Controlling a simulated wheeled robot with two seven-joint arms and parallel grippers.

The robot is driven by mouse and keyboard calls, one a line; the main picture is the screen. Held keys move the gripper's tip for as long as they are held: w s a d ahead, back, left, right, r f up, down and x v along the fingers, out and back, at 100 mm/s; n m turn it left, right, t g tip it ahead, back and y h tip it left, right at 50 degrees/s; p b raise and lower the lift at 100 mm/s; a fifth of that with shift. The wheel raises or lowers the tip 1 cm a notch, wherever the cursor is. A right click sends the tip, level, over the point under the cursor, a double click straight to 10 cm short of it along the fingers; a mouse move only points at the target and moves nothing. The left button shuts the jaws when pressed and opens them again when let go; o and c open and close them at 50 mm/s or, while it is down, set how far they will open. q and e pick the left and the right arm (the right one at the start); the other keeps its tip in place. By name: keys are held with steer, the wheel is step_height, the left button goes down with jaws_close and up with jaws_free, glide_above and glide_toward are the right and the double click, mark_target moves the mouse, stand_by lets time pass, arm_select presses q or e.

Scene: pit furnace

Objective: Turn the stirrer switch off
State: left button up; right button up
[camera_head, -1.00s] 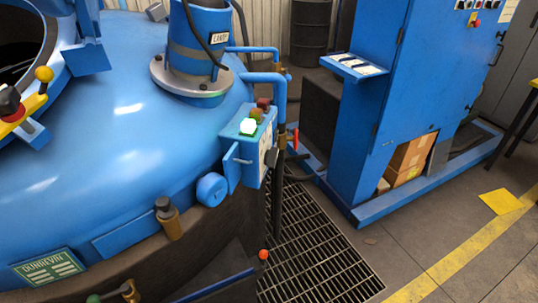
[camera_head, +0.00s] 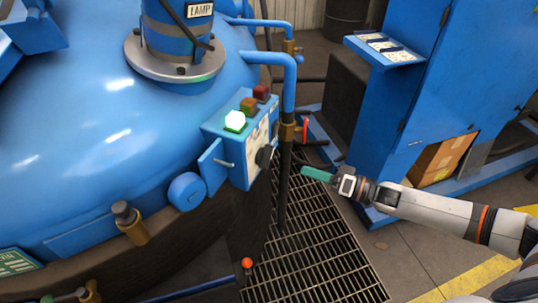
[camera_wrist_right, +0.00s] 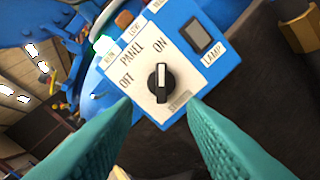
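The control box (camera_head: 238,148) is blue and mounted on the side of the big blue vessel. Its black rotary switch (camera_wrist_right: 160,84) shows in the right wrist view on a white plate with OFF, ON and PANEL lettering. The knob's white mark points up in that view, towards ON. A smaller label below the knob is too blurred to read surely. In the head view the knob (camera_head: 264,157) is small and dark on the box's right face. My right gripper (camera_wrist_right: 158,104) has teal fingers, open and empty, on either side below the knob, apart from it. It also shows in the head view (camera_head: 306,172), right of the box. My left gripper is out of view.
A green lamp (camera_head: 235,121) glows on the box beside unlit amber and red ones. A black rocker switch (camera_wrist_right: 197,37) marked LAMP is near the knob. Blue pipes (camera_head: 289,80) run behind the box. A blue cabinet (camera_head: 425,80) stands right. Floor grating (camera_head: 310,255) lies below.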

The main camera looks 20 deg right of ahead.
mark_target(266, 157)
steer(key=p+x, duration=0.1)
steer(key=x, duration=0.9)
steer(key=shift+w+a, duration=0.25)
steer(key=shift+w, duration=0.1)
steer(key=shift+c, duration=0.4)
jaws_close()
